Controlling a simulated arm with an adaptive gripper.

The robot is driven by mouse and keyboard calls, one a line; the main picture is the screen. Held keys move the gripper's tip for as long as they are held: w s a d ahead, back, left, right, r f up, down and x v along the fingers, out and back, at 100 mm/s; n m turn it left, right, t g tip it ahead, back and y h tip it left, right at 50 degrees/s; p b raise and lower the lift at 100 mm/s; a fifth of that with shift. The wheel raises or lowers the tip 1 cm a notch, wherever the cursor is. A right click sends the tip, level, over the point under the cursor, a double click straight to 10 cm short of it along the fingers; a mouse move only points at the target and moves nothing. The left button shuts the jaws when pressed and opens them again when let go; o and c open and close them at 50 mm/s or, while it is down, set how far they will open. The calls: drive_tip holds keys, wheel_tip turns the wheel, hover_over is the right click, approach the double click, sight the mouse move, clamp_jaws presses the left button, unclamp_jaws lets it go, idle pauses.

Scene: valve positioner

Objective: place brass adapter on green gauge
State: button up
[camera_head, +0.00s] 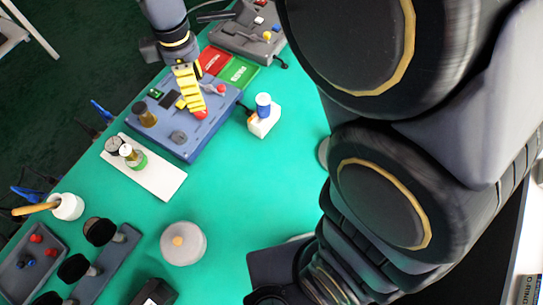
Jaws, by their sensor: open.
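A brass-coloured cylinder (145,116), likely the brass adapter, stands on the box's left part, left of and apart from my gripper. A gauge with a green band (137,161), likely the green gauge, stands on a white plate (160,180) in front of the box. A brass-toned part and a pale round top show on it. A grey round gauge (113,145) is beside it.
A red knob (200,114) is near my gripper. Red (212,60) and green (238,72) panels lie behind. A round pale lidded pot (183,243) stands in front. The green table (245,190) is clear at centre.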

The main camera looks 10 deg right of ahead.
drive_tip(key=s+d+r+m, duration=0.1)
drive_tip(key=s+d+m, duration=1.2)
drive_tip(key=s+m, duration=0.4)
drive_tip(key=shift+s+d+r+m+g, duration=0.35)
drive_tip(key=shift+s+m+g, duration=0.05)
drive_tip(key=shift+s, duration=0.35)
